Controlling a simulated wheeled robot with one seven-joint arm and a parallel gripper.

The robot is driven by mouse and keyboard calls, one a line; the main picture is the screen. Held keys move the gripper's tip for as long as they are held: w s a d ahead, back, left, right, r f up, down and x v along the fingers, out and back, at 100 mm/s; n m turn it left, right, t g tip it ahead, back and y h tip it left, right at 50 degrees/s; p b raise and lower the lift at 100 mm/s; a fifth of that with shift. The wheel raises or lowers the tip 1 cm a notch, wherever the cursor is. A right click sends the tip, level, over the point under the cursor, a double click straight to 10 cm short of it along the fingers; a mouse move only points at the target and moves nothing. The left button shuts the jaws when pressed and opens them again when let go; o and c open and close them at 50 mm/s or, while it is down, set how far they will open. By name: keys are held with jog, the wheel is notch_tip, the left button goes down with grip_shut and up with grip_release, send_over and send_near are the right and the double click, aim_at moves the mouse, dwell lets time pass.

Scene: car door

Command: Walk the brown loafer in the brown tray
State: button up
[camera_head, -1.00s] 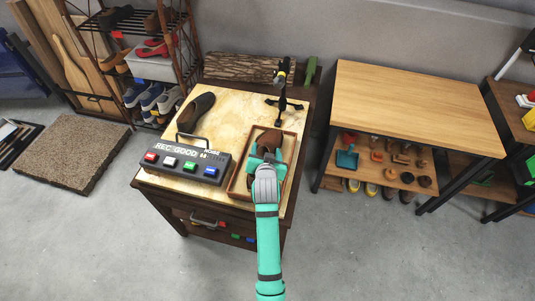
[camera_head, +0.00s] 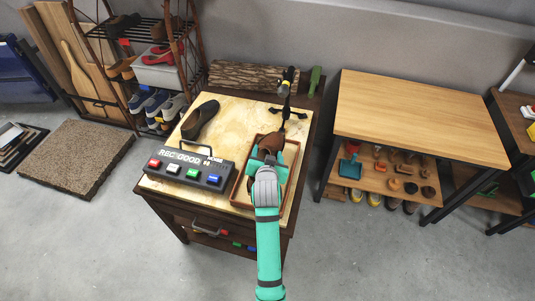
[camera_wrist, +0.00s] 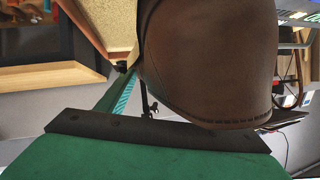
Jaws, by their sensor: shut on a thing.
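The brown loafer (camera_head: 271,141) is held in my gripper (camera_head: 266,157), over the brown tray (camera_head: 242,186) on the small table. In the wrist view the loafer (camera_wrist: 215,60) fills the upper middle, close against my gripper's dark pad (camera_wrist: 160,130). My gripper is shut on it. Whether the loafer touches the tray floor cannot be told, since my arm covers much of the tray.
A dark shoe (camera_head: 200,119) lies on the table (camera_head: 228,117) behind a recorder with coloured buttons (camera_head: 186,168). A black stand with a microphone (camera_head: 287,95) rises just behind the tray. A wooden bench (camera_head: 415,108) stands to the right.

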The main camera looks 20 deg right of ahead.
jog(key=shift+f, duration=2.75)
jog(key=shift+s+d+r, duration=0.2)
jog(key=shift+d+r, duration=0.15)
jog(key=shift+r, duration=0.6)
jog(key=shift+s+d+r, duration=0.25)
jog(key=shift+d+r, duration=0.05)
jog(key=shift+r, duration=0.6)
jog(key=shift+s+d+r, duration=0.2)
jog(key=shift+d+r, duration=0.15)
jog(key=shift+r, duration=0.6)
jog(key=shift+f, duration=0.1)
notch_tip(320, 180, down, 6)
jog(key=shift+r, duration=0.25)
